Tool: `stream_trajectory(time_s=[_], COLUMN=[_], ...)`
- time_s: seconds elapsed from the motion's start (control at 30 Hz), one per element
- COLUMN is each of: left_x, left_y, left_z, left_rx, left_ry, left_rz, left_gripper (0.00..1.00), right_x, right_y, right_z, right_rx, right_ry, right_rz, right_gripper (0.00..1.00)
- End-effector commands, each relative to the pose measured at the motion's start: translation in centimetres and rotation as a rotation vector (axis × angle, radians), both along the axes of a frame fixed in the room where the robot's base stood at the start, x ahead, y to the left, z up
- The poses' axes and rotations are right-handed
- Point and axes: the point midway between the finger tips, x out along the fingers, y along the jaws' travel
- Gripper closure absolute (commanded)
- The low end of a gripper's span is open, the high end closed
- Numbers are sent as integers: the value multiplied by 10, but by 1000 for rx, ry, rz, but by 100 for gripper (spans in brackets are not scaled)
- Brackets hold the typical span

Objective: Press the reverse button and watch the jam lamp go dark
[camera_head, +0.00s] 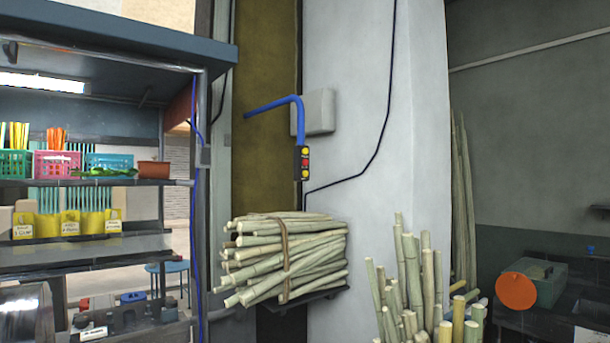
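A small dark control box (302,163) with yellow and red round buttons hangs at the end of a bent blue pipe (299,115) in the middle of the head view. Its labels are too small to read, so I cannot tell which button is reverse. I cannot pick out a jam lamp for certain. Neither of my grippers is in view.
A tied bundle of cane (260,262) rests on a wall shelf below the control box. More cane (410,285) stands upright at the lower right, near an orange disc (515,291). A stall shelf (100,183) with coloured baskets fills the left.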

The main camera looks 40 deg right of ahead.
Motion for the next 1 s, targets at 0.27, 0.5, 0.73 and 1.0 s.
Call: stream_trajectory(time_s=[0.27,0.5,0.73,1.0], left_x=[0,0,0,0], left_y=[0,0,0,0], left_z=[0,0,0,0], left_rx=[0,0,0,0], left_ry=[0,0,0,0], left_rz=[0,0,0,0], left_gripper=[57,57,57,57], right_x=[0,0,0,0], right_y=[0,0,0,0], right_z=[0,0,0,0], right_rx=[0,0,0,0], right_ry=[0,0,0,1], right_rz=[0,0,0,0], right_gripper=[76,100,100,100])
